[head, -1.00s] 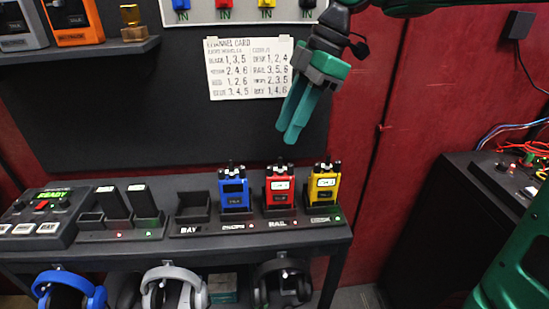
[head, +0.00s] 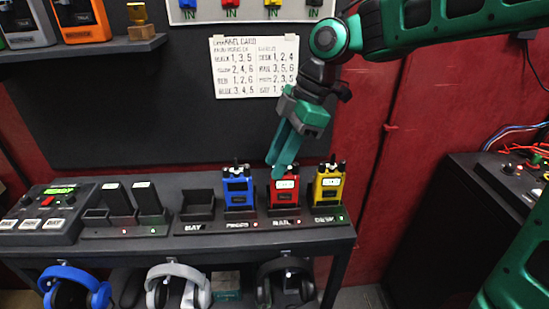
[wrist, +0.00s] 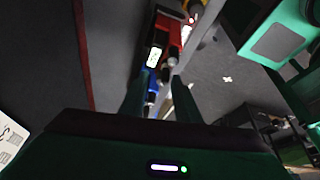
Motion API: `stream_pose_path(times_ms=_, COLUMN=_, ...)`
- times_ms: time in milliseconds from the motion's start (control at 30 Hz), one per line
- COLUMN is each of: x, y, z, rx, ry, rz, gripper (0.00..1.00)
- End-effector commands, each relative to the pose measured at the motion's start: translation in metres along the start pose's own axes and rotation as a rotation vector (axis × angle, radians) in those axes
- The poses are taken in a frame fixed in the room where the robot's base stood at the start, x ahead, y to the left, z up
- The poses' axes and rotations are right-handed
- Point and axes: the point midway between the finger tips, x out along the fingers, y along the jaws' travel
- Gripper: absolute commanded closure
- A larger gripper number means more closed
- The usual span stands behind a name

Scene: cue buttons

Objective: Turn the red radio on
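The red radio (head: 284,195) stands upright in the dock slot marked RAIL, between the blue radio (head: 237,189) and the yellow radio (head: 327,189). My gripper (head: 279,163) is just above and in front of the red radio's top, fingers pointing down and partly covering its top left. Whether the fingers touch it cannot be told. The red radio also shows in the wrist view (wrist: 174,34), beyond the fingertips. My gripper in the wrist view (wrist: 161,75) has a gap between its fingers and holds nothing. The red radio's top knobs are partly hidden.
An empty slot marked BAY (head: 197,205) is left of the blue radio. A control box reading READY (head: 48,211) is at the far left. A channel card (head: 255,68) hangs on the board behind. Headphones (head: 179,287) hang below the shelf.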

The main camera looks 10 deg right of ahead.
Motion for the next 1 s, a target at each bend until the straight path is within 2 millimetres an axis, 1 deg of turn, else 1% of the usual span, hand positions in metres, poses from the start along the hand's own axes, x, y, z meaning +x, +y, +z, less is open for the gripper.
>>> stream_pose_path(times_ms=33, x=-0.0001, y=0.0000, z=0.0000, rx=0.000, ry=0.000, rz=0.000, gripper=0.84)
stream_pose_path(times_ms=100, x=-0.0002, y=0.0001, z=0.0000, rx=0.000, ry=0.000, rz=0.000, gripper=1.00)
stream_pose_path(times_ms=300, x=-0.0004, y=-0.0002, z=0.0000, rx=0.012, ry=0.000, rz=0.005, gripper=1.00)
stream_pose_path(times_ms=500, x=-0.0006, y=-0.0011, z=-0.0003, rx=0.112, ry=-0.002, rz=0.048, gripper=1.00)
stream_pose_path(times_ms=733, x=-0.0005, y=-0.0004, z=0.0000, rx=0.118, ry=-0.003, rz=0.050, gripper=1.00)
stream_pose_path(times_ms=767, x=-0.0005, y=-0.0004, z=0.0000, rx=0.118, ry=-0.003, rz=0.050, gripper=0.84)
stream_pose_path(times_ms=800, x=-0.0006, y=-0.0004, z=0.0001, rx=0.118, ry=-0.003, rz=0.050, gripper=0.74)
stream_pose_path(times_ms=833, x=-0.0006, y=-0.0004, z=0.0001, rx=0.118, ry=-0.003, rz=0.050, gripper=0.69)
stream_pose_path(times_ms=1000, x=-0.0005, y=-0.0006, z=0.0003, rx=0.118, ry=-0.003, rz=0.049, gripper=0.69)
